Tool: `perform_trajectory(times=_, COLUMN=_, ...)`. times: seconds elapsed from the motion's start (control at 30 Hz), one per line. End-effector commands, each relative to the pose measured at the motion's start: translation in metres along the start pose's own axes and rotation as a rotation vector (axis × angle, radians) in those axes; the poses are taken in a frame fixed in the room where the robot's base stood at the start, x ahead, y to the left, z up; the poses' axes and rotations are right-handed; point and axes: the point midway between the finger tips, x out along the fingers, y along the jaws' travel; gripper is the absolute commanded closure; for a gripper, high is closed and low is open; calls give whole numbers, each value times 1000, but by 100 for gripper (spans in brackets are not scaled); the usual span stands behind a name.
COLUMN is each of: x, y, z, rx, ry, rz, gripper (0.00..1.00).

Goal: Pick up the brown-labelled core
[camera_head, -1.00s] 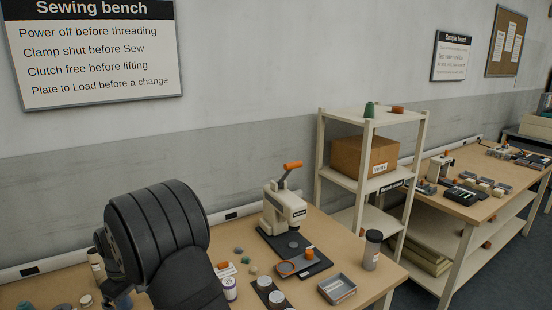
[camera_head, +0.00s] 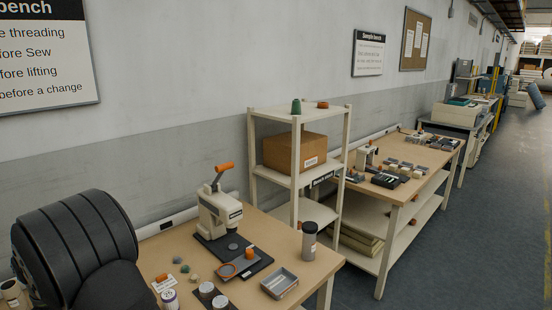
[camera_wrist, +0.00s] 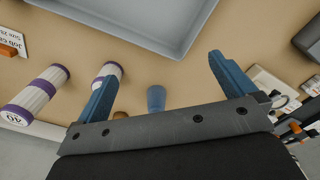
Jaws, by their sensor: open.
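I cannot make out a brown-labelled core for certain. In the wrist view a small brown thing (camera_wrist: 121,115) shows just past my gripper's palm, mostly hidden by it. My gripper (camera_wrist: 164,67) is open and empty, its two blue fingers spread apart above the bench. A roll with purple bands (camera_wrist: 37,95) lies left of the fingers. Another purple-banded roll (camera_wrist: 108,70) is partly behind the left finger. A blue-grey piece (camera_wrist: 156,98) shows between the fingers near the palm. In the head view my gripper is out of sight; my dark arm link covers the lower left.
A grey tray (camera_wrist: 208,8) lies beyond the fingers in the wrist view. A shelf (camera_head: 322,117) with a cardboard box (camera_head: 293,151) stands behind.

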Motion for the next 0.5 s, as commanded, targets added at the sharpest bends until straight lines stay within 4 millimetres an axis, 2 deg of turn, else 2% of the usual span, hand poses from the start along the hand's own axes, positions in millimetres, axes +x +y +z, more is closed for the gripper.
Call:
perform_trajectory(times=0.03, x=0, y=0, z=0, rx=0, ry=0, rz=0, gripper=4)
perform_trajectory(times=0.17, x=0, y=0, z=0, rx=0, ry=0, rz=0, gripper=29)
perform_trajectory(times=0.2, x=0, y=0, z=0, rx=0, ry=0, rz=0, gripper=32)
perform_trajectory(times=0.43, x=0, y=0, z=-1, rx=0, ry=2, rz=0, gripper=32)
perform_trajectory(times=0.5, x=-2, y=3, z=-8, rx=5, ry=20, rz=1, gripper=32)
